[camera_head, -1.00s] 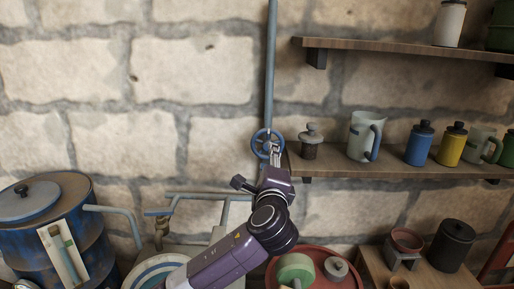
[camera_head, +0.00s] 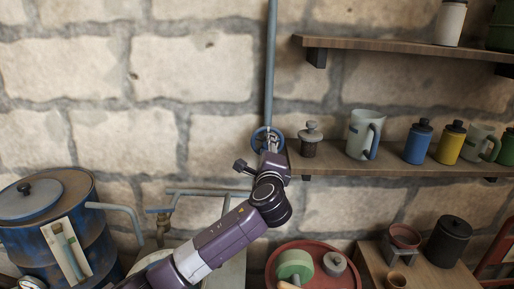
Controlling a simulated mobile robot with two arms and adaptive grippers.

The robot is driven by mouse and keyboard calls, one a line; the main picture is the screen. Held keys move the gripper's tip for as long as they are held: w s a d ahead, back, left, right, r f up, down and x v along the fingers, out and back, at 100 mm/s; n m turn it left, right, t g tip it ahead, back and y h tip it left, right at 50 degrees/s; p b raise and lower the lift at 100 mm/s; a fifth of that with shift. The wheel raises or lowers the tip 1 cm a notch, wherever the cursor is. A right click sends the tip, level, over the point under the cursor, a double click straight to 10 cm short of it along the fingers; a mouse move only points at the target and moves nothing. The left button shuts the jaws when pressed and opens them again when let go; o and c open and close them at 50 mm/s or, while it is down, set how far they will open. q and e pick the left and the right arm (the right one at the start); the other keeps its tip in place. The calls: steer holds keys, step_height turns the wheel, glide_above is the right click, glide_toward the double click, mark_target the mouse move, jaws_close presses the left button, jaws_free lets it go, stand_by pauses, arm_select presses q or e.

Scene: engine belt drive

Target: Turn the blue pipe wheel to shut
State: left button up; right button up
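The blue pipe wheel (camera_head: 257,132) is mounted on the vertical grey pipe (camera_head: 270,65) against the stone wall. One arm comes up from the lower left, so I take it as my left arm. Its gripper (camera_head: 267,144) is at the wheel and overlaps the wheel's lower right part. The fingers are small and partly lost against the wheel, so I cannot tell whether they are closed on its rim. My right gripper is not in view.
A wooden shelf (camera_head: 400,163) with jars and jugs starts just right of the wheel. A blue barrel (camera_head: 95,235) stands at lower left. A tap pipe (camera_head: 125,209) and a red round tray (camera_head: 345,272) are below. The wall left of the wheel is clear.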

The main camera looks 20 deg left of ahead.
arm_select(q)
jaws_close()
steer(key=shift+r, duration=0.1)
steer(key=shift+r, duration=0.1)
steer(key=shift+o, duration=0.9)
jaws_free()
steer(key=shift+o, duration=0.9)
steer(key=v, duration=1.2)
steer(key=shift+s, duration=0.2)
steer(key=shift+r, duration=0.1)
